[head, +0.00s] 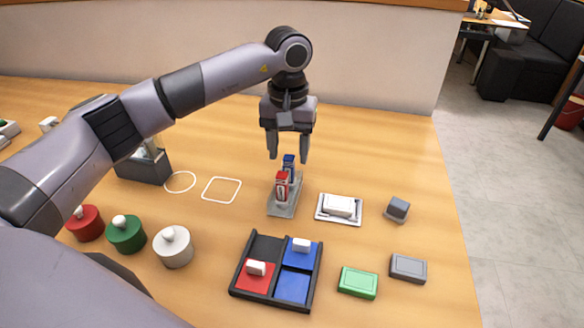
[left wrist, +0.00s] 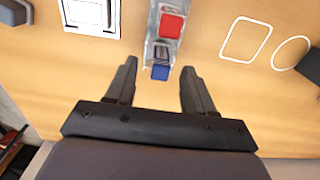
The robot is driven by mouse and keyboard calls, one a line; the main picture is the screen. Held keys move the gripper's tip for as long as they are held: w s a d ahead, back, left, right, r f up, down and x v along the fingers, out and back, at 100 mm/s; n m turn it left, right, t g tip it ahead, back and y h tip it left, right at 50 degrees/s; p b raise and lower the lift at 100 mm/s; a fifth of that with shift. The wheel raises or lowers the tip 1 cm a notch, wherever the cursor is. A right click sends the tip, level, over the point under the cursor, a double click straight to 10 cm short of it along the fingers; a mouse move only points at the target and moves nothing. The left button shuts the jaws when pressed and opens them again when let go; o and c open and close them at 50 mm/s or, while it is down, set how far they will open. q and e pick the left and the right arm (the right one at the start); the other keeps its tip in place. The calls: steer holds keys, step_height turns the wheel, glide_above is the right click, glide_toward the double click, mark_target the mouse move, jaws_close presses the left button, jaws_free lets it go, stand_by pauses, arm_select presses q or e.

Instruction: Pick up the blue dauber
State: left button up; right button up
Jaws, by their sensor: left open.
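The blue dauber (head: 289,166) stands upright at the far end of a small grey holder (head: 284,210), behind the red dauber (head: 282,184). In the left wrist view the blue dauber's top (left wrist: 160,73) lies between the fingertips, and the red dauber's top (left wrist: 171,25) is further up the picture. My left gripper (head: 288,156) points down over the blue dauber, open and empty, with one finger to each side. In the left wrist view the open fingers (left wrist: 159,68) do not appear to touch it. My right gripper is not in view.
A black tray (head: 263,296) with red and blue compartments stands in front. A white case (head: 339,208) lies right of the holder. Red, green and white round pots (head: 173,247) stand at left, near a dark grey box (head: 146,166). White outlines mark bare table left of the holder.

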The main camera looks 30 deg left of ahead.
mark_target(289, 157)
arm_select(q)
steer(key=f, duration=0.3)
steer(key=f+p, duration=0.1)
steer(key=f, duration=0.1)
steer(key=shift+w+a, duration=0.15)
steer(key=shift+w, duration=0.15)
jaws_close()
steer(key=shift+r, duration=0.1)
